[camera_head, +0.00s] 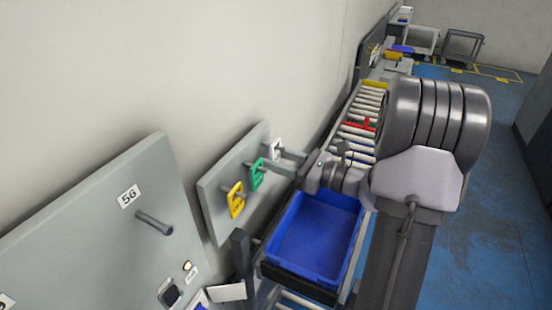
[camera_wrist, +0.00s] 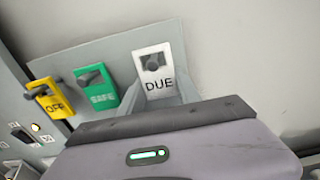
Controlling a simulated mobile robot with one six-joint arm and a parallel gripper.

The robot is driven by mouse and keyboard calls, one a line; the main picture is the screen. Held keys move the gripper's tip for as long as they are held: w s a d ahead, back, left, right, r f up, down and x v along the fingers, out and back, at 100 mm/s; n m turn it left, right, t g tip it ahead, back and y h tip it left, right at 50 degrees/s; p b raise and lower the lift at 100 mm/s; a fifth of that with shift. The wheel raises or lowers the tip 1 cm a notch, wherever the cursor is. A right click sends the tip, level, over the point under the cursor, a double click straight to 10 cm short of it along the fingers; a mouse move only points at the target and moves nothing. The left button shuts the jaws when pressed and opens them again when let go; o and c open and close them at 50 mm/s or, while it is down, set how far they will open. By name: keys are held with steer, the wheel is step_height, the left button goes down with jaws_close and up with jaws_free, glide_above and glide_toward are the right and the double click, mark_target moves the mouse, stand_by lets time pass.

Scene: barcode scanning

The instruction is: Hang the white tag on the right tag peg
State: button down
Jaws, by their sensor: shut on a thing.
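The white tag (camera_wrist: 160,83), marked DUE, is upright at the right end of the grey tag board (camera_wrist: 120,54). A dark peg shows at the tag's upper opening; I cannot tell how far it passes through. In the head view the white tag (camera_head: 277,147) is partly hidden. My gripper (camera_head: 273,157) reaches from the right to the board and is shut on the white tag. A green SAFE tag (camera_wrist: 97,87) and a yellow OFF tag (camera_wrist: 49,101) hang on pegs to the left.
A blue bin (camera_head: 318,237) stands below my gripper by the roller conveyor (camera_head: 362,125). A larger grey panel (camera_head: 105,215) with a peg and a label marked 56 is at the left. A red object (camera_head: 362,124) lies on the rollers.

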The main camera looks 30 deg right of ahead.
steer(key=shift+f, duration=0.15)
steer(key=c, duration=0.8)
jaws_free()
steer(key=shift+o, duration=0.2)
steer(key=shift+s+d, duration=0.1)
steer(key=b+v, duration=0.1)
steer(key=v, duration=0.9)
steer(key=shift+b, duration=0.4)
